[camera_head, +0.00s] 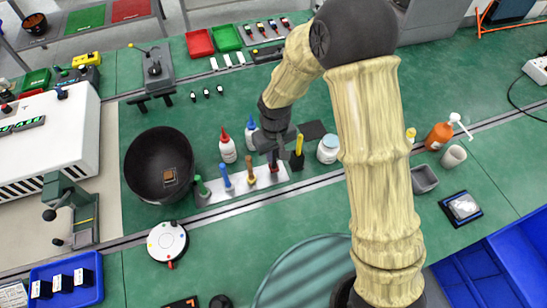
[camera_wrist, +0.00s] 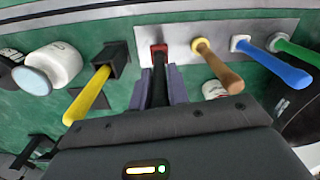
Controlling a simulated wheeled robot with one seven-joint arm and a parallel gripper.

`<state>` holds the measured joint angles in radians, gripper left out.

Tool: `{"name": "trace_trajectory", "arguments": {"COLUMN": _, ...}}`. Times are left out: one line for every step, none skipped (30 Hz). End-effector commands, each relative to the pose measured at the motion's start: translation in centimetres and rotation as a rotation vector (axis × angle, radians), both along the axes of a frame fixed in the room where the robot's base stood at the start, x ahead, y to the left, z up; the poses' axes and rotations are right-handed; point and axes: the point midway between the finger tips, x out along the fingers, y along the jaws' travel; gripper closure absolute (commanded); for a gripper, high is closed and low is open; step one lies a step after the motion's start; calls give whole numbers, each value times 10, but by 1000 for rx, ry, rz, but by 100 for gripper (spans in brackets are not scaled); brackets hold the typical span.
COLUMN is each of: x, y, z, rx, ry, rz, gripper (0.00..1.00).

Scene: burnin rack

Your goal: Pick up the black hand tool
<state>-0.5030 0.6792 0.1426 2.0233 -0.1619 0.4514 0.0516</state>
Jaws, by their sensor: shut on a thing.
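The black hand tool (camera_wrist: 159,75) stands between my gripper's fingers (camera_wrist: 159,88) in the wrist view, its far end at a red socket (camera_wrist: 158,48) on the metal rack plate (camera_wrist: 215,40). My gripper is shut on its handle. In the head view my gripper (camera_head: 273,150) is over the right end of the rack plate (camera_head: 232,193), and it hides most of the tool. I cannot tell whether the tool is lifted at all from its socket.
Brown (camera_head: 250,168), blue (camera_head: 225,178) and green (camera_head: 201,186) handles stand to the left, and a yellow handle (camera_head: 298,146) in a black holder to the right. Glue bottles (camera_head: 228,148) stand behind, with a black bin (camera_head: 150,150) at left.

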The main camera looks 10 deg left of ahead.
Motion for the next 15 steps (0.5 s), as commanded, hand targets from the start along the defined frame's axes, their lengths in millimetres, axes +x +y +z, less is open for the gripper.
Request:
{"name": "trace_trajectory", "arguments": {"x": 1, "y": 1, "z": 10, "rx": 4, "ry": -6, "rz": -1, "gripper": 100}}
{"name": "trace_trajectory", "arguments": {"x": 1, "y": 1, "z": 16, "rx": 3, "ry": -5, "rz": -1, "gripper": 100}}
{"name": "trace_trajectory", "arguments": {"x": 1, "y": 1, "z": 23, "rx": 4, "ry": -6, "rz": -1, "gripper": 100}}
{"name": "trace_trajectory", "arguments": {"x": 1, "y": 1, "z": 29, "rx": 4, "ry": -6, "rz": -2, "gripper": 100}}
{"name": "trace_trajectory", "arguments": {"x": 1, "y": 1, "z": 35, "rx": 4, "ry": -6, "rz": -2, "gripper": 100}}
{"name": "trace_trajectory", "arguments": {"x": 1, "y": 1, "z": 43, "rx": 5, "ry": -5, "rz": -2, "gripper": 100}}
{"name": "trace_trajectory", "arguments": {"x": 1, "y": 1, "z": 48, "rx": 4, "ry": -5, "rz": -2, "gripper": 100}}
{"name": "trace_trajectory", "arguments": {"x": 1, "y": 1, "z": 52, "rx": 3, "ry": -4, "rz": -1, "gripper": 100}}
{"name": "trace_trajectory", "arguments": {"x": 1, "y": 1, "z": 58, "rx": 3, "ry": -4, "rz": -1, "gripper": 100}}
{"name": "trace_trajectory", "arguments": {"x": 1, "y": 1, "z": 62, "rx": 3, "ry": -3, "rz": 0, "gripper": 100}}
{"name": "trace_trajectory", "arguments": {"x": 1, "y": 1, "z": 64, "rx": 3, "ry": -3, "rz": 0, "gripper": 100}}
{"name": "trace_trajectory", "arguments": {"x": 1, "y": 0, "z": 67, "rx": 1, "ry": -2, "rz": 0, "gripper": 100}}
{"name": "trace_trajectory", "arguments": {"x": 0, "y": 0, "z": 69, "rx": 1, "ry": -2, "rz": 0, "gripper": 100}}
{"name": "trace_trajectory", "arguments": {"x": 0, "y": 0, "z": 70, "rx": 1, "ry": -2, "rz": 0, "gripper": 100}}
{"name": "trace_trajectory", "arguments": {"x": 0, "y": 0, "z": 71, "rx": 1, "ry": -2, "rz": 0, "gripper": 100}}
